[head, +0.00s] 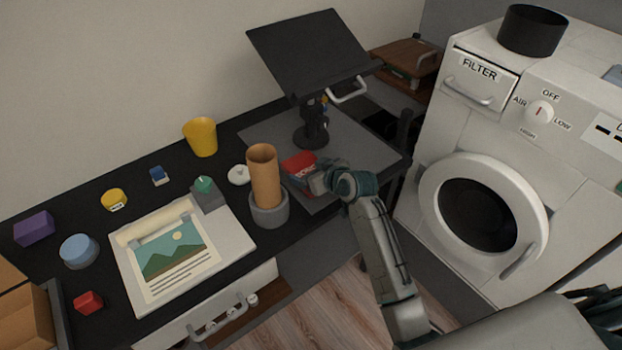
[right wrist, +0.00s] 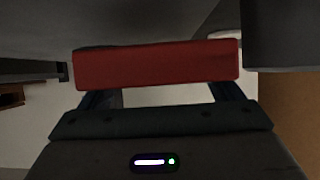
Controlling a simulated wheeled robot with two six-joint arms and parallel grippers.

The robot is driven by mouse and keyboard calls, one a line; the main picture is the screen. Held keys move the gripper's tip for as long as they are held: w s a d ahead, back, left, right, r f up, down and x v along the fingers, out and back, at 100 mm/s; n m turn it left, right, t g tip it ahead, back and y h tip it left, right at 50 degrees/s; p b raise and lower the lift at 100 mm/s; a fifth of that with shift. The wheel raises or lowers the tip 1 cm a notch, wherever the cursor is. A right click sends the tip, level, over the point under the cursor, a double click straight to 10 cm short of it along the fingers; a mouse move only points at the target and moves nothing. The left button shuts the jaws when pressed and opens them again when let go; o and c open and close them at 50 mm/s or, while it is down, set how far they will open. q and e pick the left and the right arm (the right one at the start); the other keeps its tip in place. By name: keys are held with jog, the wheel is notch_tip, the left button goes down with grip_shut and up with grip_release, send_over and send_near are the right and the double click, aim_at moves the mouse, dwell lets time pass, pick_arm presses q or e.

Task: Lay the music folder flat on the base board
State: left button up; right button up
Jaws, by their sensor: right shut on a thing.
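In the right wrist view the folder (right wrist: 156,64) shows as a red bar across both fingers. I cannot tell whether the folder touches the board. My left gripper is not in view.
The black stand (head: 312,125) carries a tilted panel (head: 310,50) above the board. A cardboard tube (head: 264,175) in a grey holder (head: 268,208) stands close left of the folder. A white lid (head: 238,175) lies beyond it. A washing machine (head: 440,130) is at right.

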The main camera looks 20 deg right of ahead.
jog(key=shift+f, duration=1.75)
jog(key=shift+f, duration=0.1)
jog(key=o, duration=0.9)
jog(key=shift+r, duration=0.2)
jog(key=shift+s+d, duration=0.1)
jog(key=shift+s, duration=0.25)
jog(key=b+v, duration=0.1)
jog(key=v, duration=1)
jog(key=shift+s+r, duration=0.15)
